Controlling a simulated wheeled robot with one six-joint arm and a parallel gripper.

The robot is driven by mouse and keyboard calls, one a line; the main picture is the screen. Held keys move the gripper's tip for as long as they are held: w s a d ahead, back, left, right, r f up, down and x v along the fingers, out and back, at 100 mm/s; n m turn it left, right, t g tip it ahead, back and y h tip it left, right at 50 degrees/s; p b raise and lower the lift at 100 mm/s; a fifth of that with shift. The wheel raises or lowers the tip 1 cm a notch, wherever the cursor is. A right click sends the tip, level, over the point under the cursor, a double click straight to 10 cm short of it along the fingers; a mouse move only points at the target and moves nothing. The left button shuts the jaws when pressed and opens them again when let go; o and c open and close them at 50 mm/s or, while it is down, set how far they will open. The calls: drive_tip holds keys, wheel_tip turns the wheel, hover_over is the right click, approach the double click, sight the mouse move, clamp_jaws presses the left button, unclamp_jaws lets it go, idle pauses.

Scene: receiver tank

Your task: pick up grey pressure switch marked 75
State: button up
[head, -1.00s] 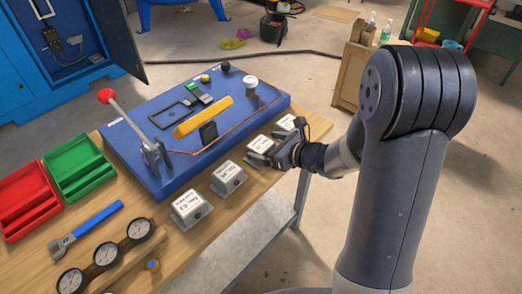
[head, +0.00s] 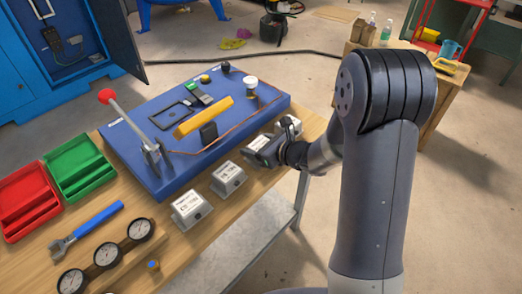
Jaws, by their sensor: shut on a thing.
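Several grey box-shaped pressure switches with white labels stand in a row along the bench's front edge in the head view. My gripper (head: 268,150) is shut on one grey pressure switch (head: 257,142), the third from the left, and partly covers it. I cannot read its mark at this size, nor tell whether it is clear of the wood. Two other switches stand free to its left, the nearer one (head: 191,209) and the middle one (head: 228,179). Another switch (head: 288,124) stands beyond my gripper, partly hidden by it.
A blue board (head: 180,107) with a red-knobbed lever (head: 130,120) and a yellow bar lies just behind the row. Green (head: 75,165) and red (head: 28,200) trays, a blue-handled wrench (head: 88,227) and gauges (head: 107,255) are at left. A wooden crate (head: 440,112) stands at right.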

drive_tip(key=c, duration=0.5)
drive_tip(key=shift+r, duration=0.1)
